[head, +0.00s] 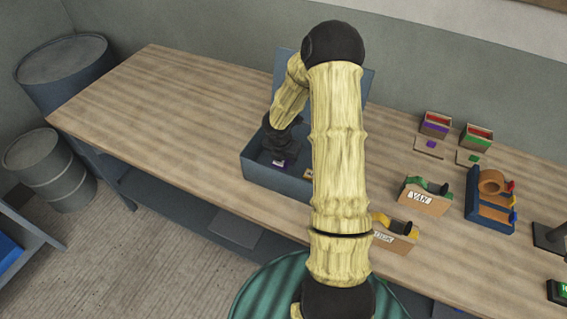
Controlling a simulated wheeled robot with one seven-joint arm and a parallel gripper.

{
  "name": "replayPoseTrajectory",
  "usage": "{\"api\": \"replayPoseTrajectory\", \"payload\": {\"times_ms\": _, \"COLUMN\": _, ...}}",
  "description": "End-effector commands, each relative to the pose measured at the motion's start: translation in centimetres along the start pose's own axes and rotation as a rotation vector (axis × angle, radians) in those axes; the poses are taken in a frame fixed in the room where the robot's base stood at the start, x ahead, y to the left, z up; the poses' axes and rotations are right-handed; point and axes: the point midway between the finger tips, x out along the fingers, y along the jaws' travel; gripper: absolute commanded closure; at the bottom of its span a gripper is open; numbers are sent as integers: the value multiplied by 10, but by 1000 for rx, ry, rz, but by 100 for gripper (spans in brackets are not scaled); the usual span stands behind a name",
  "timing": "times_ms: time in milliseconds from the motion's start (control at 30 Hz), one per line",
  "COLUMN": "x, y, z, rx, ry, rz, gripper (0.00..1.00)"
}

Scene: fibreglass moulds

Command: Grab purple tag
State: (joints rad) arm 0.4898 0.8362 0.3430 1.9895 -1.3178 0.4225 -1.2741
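A small purple tag (279,162) with a pale part shows inside the open blue-grey box (262,175), just below my gripper (278,152). My gripper is dark and points down into the box. Its fingers are small and dark here, so I cannot tell whether they are open, or whether they touch the tag. Part of the box is hidden behind my arm. Another small purple piece (431,144) lies on a wooden pad at the back right.
The box's raised lid (284,66) stands behind my arm. Small bins with purple (436,127) and green (477,139) fronts stand at the back right. A holder marked VAN (421,198) and a blue rack (474,208) are at right. The table's left part is clear.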

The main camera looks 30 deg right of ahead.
Motion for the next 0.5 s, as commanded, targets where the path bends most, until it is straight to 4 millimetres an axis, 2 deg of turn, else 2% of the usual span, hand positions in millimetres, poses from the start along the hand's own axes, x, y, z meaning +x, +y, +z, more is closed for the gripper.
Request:
{"api": "replayPoseTrajectory", "payload": {"times_ms": 100, "x": 13, "y": -1, "z": 1, "rx": 2, "ry": 0, "rz": -1, "gripper": 65}}
{"api": "replayPoseTrajectory", "payload": {"times_ms": 500, "x": 14, "y": -2, "z": 2, "rx": 4, "ry": 0, "rz": -1, "gripper": 65}}
